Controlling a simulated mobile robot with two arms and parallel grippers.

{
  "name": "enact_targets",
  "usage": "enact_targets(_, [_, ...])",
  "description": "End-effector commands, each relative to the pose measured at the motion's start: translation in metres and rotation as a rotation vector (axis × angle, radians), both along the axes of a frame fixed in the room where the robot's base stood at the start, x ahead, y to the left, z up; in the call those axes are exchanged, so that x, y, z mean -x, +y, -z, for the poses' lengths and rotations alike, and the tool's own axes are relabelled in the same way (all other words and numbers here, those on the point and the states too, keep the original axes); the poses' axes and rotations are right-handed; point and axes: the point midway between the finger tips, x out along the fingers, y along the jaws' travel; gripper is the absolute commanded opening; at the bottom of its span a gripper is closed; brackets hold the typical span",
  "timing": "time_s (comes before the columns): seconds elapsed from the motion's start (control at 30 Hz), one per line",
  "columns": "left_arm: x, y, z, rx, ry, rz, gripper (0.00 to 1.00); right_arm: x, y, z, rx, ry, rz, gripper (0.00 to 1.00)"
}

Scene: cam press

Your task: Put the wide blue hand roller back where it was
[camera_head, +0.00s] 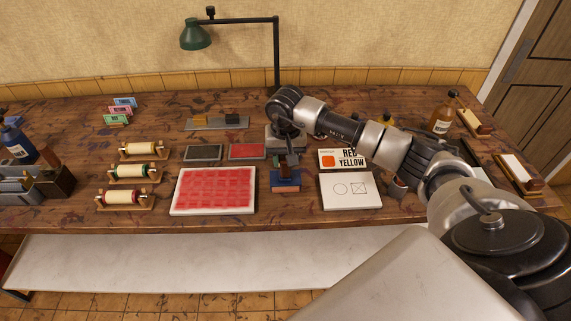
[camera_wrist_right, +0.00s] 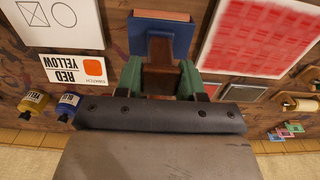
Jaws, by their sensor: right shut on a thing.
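The wide blue hand roller (camera_head: 285,183) is near the middle of the workbench, between the red inked slab and the white card with a circle and crossed square. It has a blue frame, and its brown handle points toward my right gripper (camera_head: 287,164). In the right wrist view, the blue frame (camera_wrist_right: 160,37) lies just beyond the gripper (camera_wrist_right: 161,80). The green-padded fingers are shut on the brown handle. I cannot tell whether the roller touches the bench. My left gripper is not in view.
The red slab (camera_head: 213,191) lies close left of the roller and the white card (camera_head: 350,190) close right. Several cream rollers on wooden stands (camera_head: 132,173) are at left. Wooden racks (camera_head: 517,172) stand at right. A green lamp (camera_head: 196,36) rises behind.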

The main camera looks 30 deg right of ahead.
Motion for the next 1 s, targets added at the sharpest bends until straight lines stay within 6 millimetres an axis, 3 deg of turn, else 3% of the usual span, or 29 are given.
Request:
enact_targets(0.3, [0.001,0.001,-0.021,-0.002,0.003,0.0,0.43,0.0,0.0,0.036,-0.002,0.002,0.002,0.12])
enact_targets(0.7, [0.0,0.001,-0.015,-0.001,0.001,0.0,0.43,-0.001,0.0,0.043,0.0,-0.001,0.001,0.12])
enact_targets(0.73, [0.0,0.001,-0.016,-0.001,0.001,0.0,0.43,0.0,0.0,0.043,-0.001,0.001,0.001,0.41])
enact_targets(0.87, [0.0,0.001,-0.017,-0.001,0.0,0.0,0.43,0.0,0.0,0.042,-0.001,0.001,0.001,0.61])
enact_targets(1.0, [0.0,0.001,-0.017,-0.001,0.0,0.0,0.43,0.0,0.0,0.042,-0.001,0.001,0.001,0.64])
